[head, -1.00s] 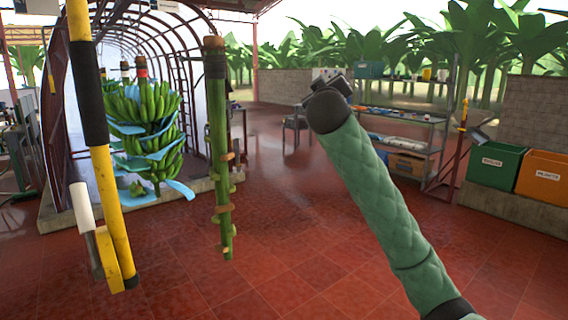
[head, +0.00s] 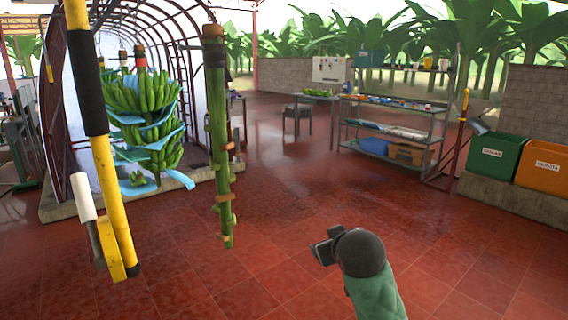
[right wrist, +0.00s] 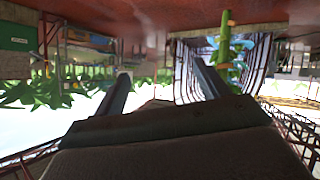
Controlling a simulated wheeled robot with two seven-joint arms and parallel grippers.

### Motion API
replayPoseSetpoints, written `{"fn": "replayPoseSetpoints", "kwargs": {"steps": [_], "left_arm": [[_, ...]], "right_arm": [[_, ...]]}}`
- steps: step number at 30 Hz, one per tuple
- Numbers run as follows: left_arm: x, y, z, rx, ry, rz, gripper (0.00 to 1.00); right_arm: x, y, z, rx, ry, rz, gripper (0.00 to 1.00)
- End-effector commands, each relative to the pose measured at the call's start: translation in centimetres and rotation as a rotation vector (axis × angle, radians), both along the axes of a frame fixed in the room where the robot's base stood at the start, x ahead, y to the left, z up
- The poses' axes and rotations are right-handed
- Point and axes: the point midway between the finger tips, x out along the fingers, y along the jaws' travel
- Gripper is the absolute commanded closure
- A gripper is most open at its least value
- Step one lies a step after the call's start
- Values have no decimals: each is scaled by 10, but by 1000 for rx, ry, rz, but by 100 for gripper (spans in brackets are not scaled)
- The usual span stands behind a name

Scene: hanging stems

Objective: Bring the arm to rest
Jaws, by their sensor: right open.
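My right arm, in a green quilted sleeve (head: 376,300), comes in from the bottom of the head view, right of the middle. Its dark gripper (head: 325,248) is low over the red tiled floor and points left. In the right wrist view the two fingers of the gripper (right wrist: 160,78) stand wide apart with nothing between them. That view is upside down. My left gripper is not in view.
A bare green stem (head: 218,150) hangs left of the gripper, clear of it. A yellow and black pole (head: 108,190) hangs farther left. A banana bunch (head: 145,120) hangs behind. A shelf (head: 395,125) and green (head: 495,155) and orange (head: 545,168) bins stand back right.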

Motion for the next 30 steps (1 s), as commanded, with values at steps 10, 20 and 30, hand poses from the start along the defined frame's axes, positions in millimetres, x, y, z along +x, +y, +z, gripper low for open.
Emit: {"fn": "replayPoseSetpoints", "kwargs": {"steps": [10, 20, 30], "left_arm": [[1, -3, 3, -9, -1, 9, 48], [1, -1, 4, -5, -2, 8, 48], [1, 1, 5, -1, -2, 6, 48]], "right_arm": [[-73, -8, -99, 75, 165, 4, 27], [-147, -19, -188, 114, 338, -29, 27], [-236, -26, -282, 133, 553, -68, 27]]}}
